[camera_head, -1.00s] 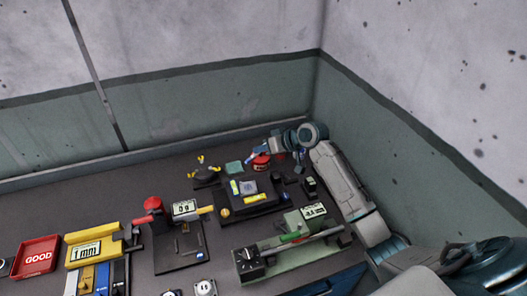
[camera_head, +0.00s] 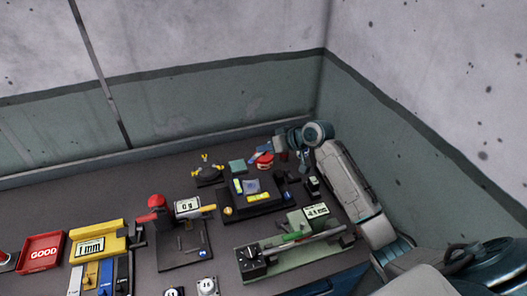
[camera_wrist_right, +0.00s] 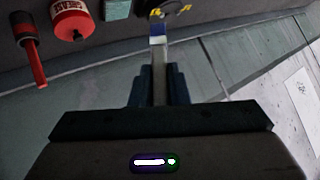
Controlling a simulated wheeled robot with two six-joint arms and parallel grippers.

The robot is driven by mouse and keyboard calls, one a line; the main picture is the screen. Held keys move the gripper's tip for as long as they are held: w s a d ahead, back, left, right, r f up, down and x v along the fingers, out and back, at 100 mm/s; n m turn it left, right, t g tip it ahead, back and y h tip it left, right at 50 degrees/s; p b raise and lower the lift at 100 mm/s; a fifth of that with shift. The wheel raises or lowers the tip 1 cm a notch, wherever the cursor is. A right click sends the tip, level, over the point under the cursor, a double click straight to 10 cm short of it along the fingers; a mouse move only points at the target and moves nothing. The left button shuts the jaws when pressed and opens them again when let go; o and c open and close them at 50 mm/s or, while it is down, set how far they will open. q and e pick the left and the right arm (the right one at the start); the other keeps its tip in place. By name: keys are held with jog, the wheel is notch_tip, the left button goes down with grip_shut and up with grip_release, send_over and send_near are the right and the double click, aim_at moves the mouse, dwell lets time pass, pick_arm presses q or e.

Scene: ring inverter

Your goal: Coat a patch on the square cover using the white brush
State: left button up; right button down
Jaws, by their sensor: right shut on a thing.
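My right gripper (camera_head: 279,146) is above the back right of the bench, beside the red can. In the head view the brush (camera_head: 258,152) is small and partly blurred. A teal square block (camera_head: 237,166) lies left of the red can (camera_head: 265,161). A grey-blue square piece (camera_head: 250,186) sits on a black fixture. I cannot tell which of these two is the square cover. My left gripper is out of view.
A red-handled tool (camera_wrist_right: 33,55) lies beside the can in the wrist view. A dark round stand with yellow clips (camera_head: 207,170) is left of the teal block. A green measuring rig (camera_head: 295,245) and red-knobbed device (camera_head: 157,205) stand nearer. Walls close in behind and right.

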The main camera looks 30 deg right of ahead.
jog(key=s+a+r, duration=0.2)
jog(key=s+r, duration=0.1)
jog(key=s, duration=0.1)
jog(key=f+b, duration=0.1)
jog(key=f, duration=0.2)
jog(key=f+b, duration=0.1)
jog(key=f, duration=0.1)
jog(key=shift+s+b, duration=0.3)
